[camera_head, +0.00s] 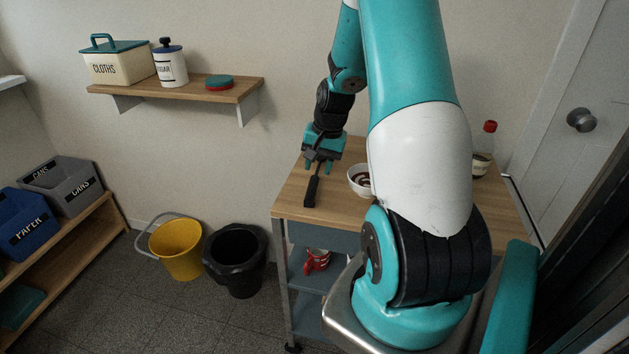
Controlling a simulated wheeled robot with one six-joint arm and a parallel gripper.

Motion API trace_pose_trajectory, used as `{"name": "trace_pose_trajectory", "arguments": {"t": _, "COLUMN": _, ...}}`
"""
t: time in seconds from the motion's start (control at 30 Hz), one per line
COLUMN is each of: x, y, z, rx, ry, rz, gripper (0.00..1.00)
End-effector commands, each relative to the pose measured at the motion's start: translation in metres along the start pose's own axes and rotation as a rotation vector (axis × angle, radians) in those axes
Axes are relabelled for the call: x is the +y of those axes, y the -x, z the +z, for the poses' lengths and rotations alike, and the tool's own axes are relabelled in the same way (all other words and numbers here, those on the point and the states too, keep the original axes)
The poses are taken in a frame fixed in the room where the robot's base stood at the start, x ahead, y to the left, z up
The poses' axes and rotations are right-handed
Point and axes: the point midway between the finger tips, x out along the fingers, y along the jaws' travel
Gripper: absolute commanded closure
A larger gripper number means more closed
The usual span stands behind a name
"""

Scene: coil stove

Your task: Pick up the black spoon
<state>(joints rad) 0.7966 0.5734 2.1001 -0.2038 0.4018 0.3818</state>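The black spoon (312,190) lies on the wooden top of the cart (345,214), near its left front edge. Its thick handle points toward the front, and its far end runs back under my gripper (319,167). My gripper points down over that far end. Its two teal fingertips stand apart, one on each side of the spoon's thin part, with a gap showing. I cannot tell whether they touch it. The spoon's far end is partly hidden by the gripper.
A white bowl with dark contents (358,183) stands close to the right of the spoon, partly behind my arm. A red-capped bottle (483,152) stands at the cart's right. A red mug (316,261) sits on the shelf below. A wall shelf (240,91) is at upper left.

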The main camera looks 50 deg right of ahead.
Motion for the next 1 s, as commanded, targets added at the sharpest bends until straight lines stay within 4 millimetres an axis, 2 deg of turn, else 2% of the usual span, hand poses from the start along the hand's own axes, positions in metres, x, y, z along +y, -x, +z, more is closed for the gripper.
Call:
{"name": "trace_pose_trajectory", "arguments": {"t": 0.33, "x": 0.000, "y": -0.046, "z": 0.006, "rx": -0.004, "ry": 0.001, "rz": 0.001, "gripper": 0.61}}
{"name": "trace_pose_trajectory", "arguments": {"t": 0.63, "x": 0.000, "y": -0.051, "z": 0.006, "rx": -0.001, "ry": 0.001, "rz": 0.000, "gripper": 0.61}}
{"name": "trace_pose_trajectory", "arguments": {"t": 0.8, "x": 0.000, "y": -0.051, "z": 0.006, "rx": -0.001, "ry": 0.000, "rz": 0.000, "gripper": 1.00}}
{"name": "trace_pose_trajectory", "arguments": {"t": 1.0, "x": 0.000, "y": -0.051, "z": 0.006, "rx": -0.001, "ry": 0.001, "rz": 0.000, "gripper": 1.00}}
